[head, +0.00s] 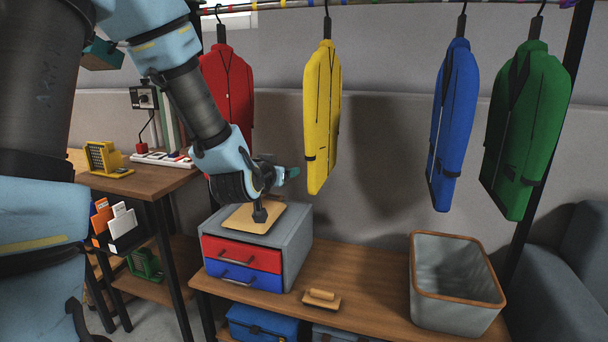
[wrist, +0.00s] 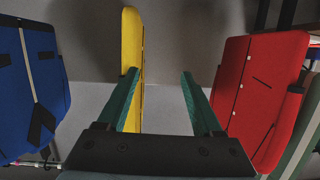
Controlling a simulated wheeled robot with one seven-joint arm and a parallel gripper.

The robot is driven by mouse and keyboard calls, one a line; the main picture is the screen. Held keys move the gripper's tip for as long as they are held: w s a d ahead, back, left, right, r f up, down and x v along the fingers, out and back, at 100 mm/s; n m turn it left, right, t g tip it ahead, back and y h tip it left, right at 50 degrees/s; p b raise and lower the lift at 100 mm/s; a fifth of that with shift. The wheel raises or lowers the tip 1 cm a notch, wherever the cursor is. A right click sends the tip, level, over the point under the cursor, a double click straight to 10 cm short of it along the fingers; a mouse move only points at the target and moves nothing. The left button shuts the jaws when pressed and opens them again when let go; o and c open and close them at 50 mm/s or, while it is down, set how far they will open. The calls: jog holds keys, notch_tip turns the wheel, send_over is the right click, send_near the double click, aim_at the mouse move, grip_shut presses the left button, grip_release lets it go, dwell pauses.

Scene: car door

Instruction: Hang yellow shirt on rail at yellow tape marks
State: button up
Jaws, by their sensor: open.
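The yellow shirt (head: 322,115) hangs upright from a dark hanger, its hook at the rail (head: 390,3) along the top edge of the head view. It is between the red shirt and the blue shirt. Small coloured marks show on the rail; which ones are yellow tape is hard to tell. My gripper (head: 290,173) is left of the yellow shirt's lower part, apart from it. In the wrist view my gripper (wrist: 159,80) is open and empty, with green fingers. The yellow shirt (wrist: 132,45) shows edge-on there, beyond the left finger.
A red shirt (head: 228,95), a blue shirt (head: 454,115) and a green shirt (head: 530,125) also hang from the rail. Below stand a grey drawer box (head: 298,245), a wooden brush (head: 321,298) and a grey bin (head: 455,315) on a bench. A desk is at left.

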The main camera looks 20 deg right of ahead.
aim_at(316, 144)
jog(key=d+r+h, duration=0.1)
jog(key=s+d+t, duration=0.1)
jog(key=d, duration=0.1)
jog(key=d+r+h+b, duration=0.1)
jog(key=d, duration=0.1)
jog(key=shift+s+d+r+t+h, duration=0.15)
jog(key=shift+s+r+t+h, duration=0.15)
jog(key=shift+r+t, duration=0.1)
jog(key=p+x, duration=0.2)
jog(key=x, duration=0.8)
jog(key=shift+w+d, duration=0.2)
grip_shut()
jog(key=shift+r, duration=0.1)
jog(key=shift+r, duration=0.3)
